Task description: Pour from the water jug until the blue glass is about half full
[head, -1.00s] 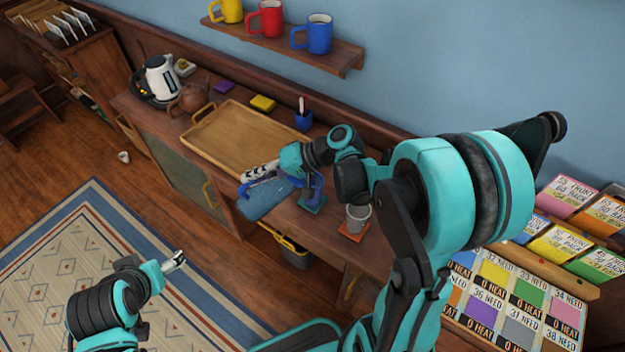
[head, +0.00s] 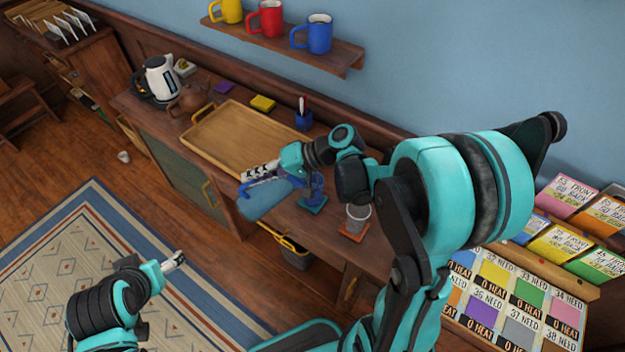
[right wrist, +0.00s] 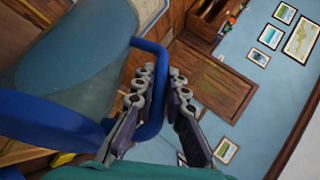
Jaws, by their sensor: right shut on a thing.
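The water jug (head: 264,201), pale translucent blue with a darker blue rim and handle, is held tilted over the counter's front edge. My right gripper (head: 262,172) is shut on its handle (right wrist: 152,92); in the right wrist view the jug's body (right wrist: 75,55) fills the left side. The blue glass (head: 316,188) stands on a teal coaster (head: 313,206) just right of the jug, partly covered by my right arm. Its water level and any stream cannot be made out. My left gripper (head: 174,260) is away over the rug, apparently empty; its jaw opening is unclear.
A clear grey glass (head: 357,217) stands on an orange coaster (head: 352,235) to the right. A wooden tray (head: 228,140) lies behind the jug. Mugs sit on a wall shelf (head: 285,45).

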